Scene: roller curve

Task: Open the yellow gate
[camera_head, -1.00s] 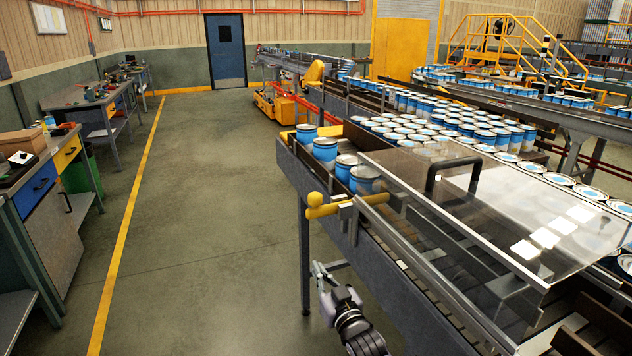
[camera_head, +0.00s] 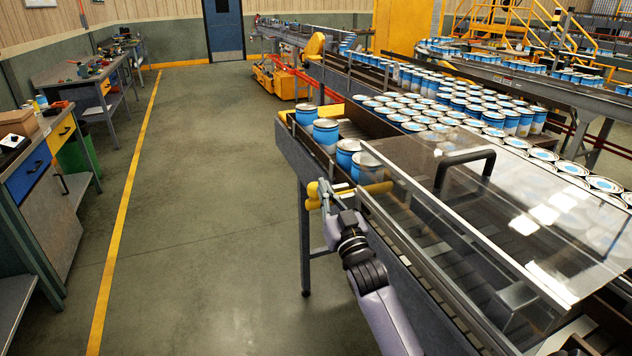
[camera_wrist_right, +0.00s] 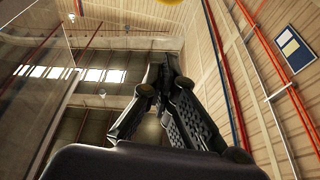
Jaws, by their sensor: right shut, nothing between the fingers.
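The yellow gate is a short bar (camera_head: 379,188) lying across the near lane of the conveyor, in front of blue-and-white cans (camera_head: 366,167). Its rounded yellow end (camera_head: 313,197) sticks out past the conveyor's left side. My right gripper (camera_head: 325,188) is at this end, its shut fingers overlapping it in the head view; I cannot tell whether they touch it. In the right wrist view the fingers (camera_wrist_right: 163,70) come together with nothing between them, and a bit of yellow (camera_wrist_right: 168,1) shows at the top edge. My left gripper is in neither view.
A clear cover (camera_head: 470,200) with a black handle (camera_head: 464,158) lies over the conveyor to the right of the gate. Many cans (camera_head: 440,118) stand behind it. The floor (camera_head: 205,210) left of the conveyor is clear up to the workbenches (camera_head: 40,190).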

